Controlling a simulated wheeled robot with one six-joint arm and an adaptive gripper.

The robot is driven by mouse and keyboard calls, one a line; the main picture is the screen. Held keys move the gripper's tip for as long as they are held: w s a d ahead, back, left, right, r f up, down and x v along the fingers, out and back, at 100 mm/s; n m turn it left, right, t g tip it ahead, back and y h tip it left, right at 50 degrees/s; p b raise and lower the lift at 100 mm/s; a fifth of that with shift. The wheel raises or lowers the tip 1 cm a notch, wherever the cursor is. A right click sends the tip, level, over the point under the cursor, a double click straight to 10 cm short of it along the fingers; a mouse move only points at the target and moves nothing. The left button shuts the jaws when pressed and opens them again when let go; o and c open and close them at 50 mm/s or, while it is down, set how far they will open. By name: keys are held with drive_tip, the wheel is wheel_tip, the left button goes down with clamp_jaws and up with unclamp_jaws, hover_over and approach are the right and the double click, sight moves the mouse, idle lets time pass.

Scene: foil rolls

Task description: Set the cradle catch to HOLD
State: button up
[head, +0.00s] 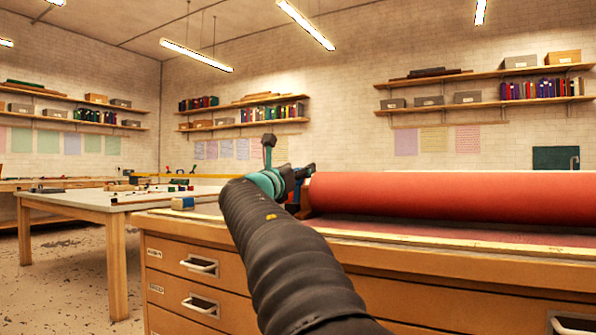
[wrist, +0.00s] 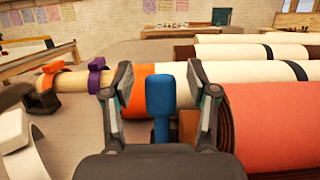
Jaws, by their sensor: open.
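A blue paddle-shaped lever (wrist: 161,95) stands upright in the wrist view; it appears to be the cradle catch. My gripper (wrist: 160,78) is open, with one finger on each side of the lever and visible gaps between. No HOLD marking can be read. Behind the lever lies a roll with orange and white bands (wrist: 140,76). A large red roll (wrist: 270,125) is to the right; it also shows in the head view (head: 450,196). In the head view my gripper (head: 286,170) is at the red roll's left end, and the lever cannot be made out.
Several white rolls (wrist: 252,52) lie behind. A purple strap (wrist: 97,64) and a dark bracket (wrist: 40,97) are at the left. The red roll is above a wooden drawer cabinet (head: 240,270). A worktable (head: 90,201) with small items stands to the left.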

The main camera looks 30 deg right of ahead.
drive_tip(key=v, duration=1.2)
drive_tip(key=shift+r, duration=0.1)
drive_tip(key=w+d+r+y+p, duration=0.1)
drive_tip(key=w+d+p, duration=0.1)
drive_tip(key=d+p, duration=0.1)
drive_tip(key=w+d+r+g+p, duration=0.1)
drive_tip(key=w+d+p, duration=0.1)
drive_tip(key=d+p, duration=0.1)
drive_tip(key=w+d+r+y+p, duration=0.1)
drive_tip(key=w+d+p, duration=0.1)
drive_tip(key=d+p, duration=0.1)
drive_tip(key=shift+d+r+y+p, duration=0.15)
drive_tip(key=shift+d+y+p, duration=0.2)
drive_tip(key=shift+d, duration=0.5)
drive_tip(key=shift+c, duration=0.2)
drive_tip(key=shift+s, duration=0.1)
clamp_jaws()
